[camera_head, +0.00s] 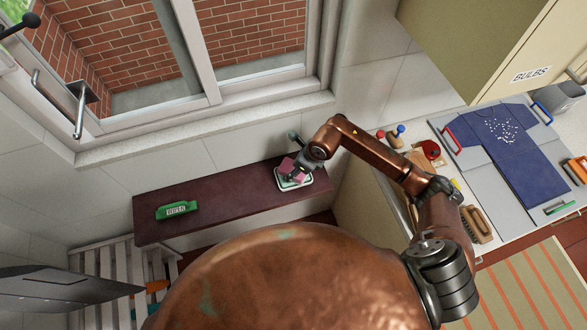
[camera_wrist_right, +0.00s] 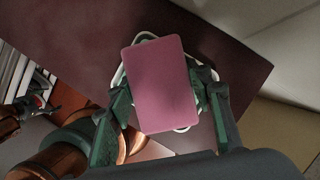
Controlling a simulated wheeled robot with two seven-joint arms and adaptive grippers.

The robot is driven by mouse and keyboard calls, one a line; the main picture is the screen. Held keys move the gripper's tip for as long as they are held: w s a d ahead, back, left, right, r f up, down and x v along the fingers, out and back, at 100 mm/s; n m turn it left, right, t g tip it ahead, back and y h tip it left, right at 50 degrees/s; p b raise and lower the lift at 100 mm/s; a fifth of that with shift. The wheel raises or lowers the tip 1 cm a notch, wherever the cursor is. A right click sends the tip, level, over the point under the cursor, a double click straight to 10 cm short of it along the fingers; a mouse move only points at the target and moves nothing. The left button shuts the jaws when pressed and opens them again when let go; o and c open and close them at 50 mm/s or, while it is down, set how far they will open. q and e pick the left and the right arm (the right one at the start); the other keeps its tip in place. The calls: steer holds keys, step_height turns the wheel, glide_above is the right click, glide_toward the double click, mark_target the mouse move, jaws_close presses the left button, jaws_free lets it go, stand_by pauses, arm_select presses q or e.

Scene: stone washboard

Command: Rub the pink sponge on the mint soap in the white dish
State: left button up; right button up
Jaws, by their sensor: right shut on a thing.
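The pink sponge (camera_head: 288,167) is held by my right gripper (camera_head: 302,170) over the white dish (camera_head: 307,181) on the dark shelf. In the right wrist view the sponge (camera_wrist_right: 162,85) fills the middle, between the two green fingers of my right gripper (camera_wrist_right: 165,98). The dish rim (camera_wrist_right: 146,37) shows around the sponge. A little green shows inside the dish in the head view, but the mint soap is mostly hidden by the sponge and gripper. I cannot tell whether the sponge touches the soap. My left gripper is not clearly seen.
The dark maroon shelf (camera_head: 225,195) runs below the window. A green labelled block (camera_head: 176,210) lies on its left part, with bare shelf between it and the dish. A counter at right holds a blue shirt (camera_head: 520,145) and a brown brush (camera_head: 476,224). A cabinet (camera_head: 490,45) hangs above.

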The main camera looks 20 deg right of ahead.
steer(key=shift+f, duration=0.1)
steer(key=shift+r+p, duration=1.85)
steer(key=shift+r, duration=1.75)
steer(key=shift+f, duration=0.1)
